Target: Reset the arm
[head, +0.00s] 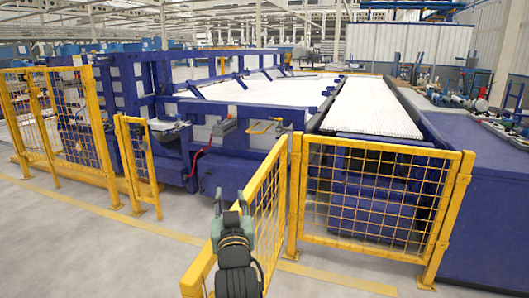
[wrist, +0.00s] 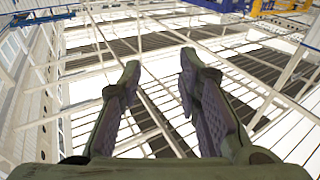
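My gripper (wrist: 158,75) shows in the wrist view with its two green fingers spread apart and nothing between them. Their inner pads are purplish. Behind the fingers the wrist view shows roof beams and bright skylights, so the gripper points upward. In the head view my arm stands at the bottom centre, with the gripper (head: 231,201) at its upper end, in front of the yellow fence. It touches no pipe there. White pipes (head: 375,106) lie side by side in a long layer on the blue machine at the right centre.
Yellow mesh fence panels (head: 376,195) stand close in front and to the right of my arm. Another fence (head: 62,120) stands at the left. A blue machine frame (head: 190,160) fills the middle. Grey floor (head: 80,250) is clear at the lower left.

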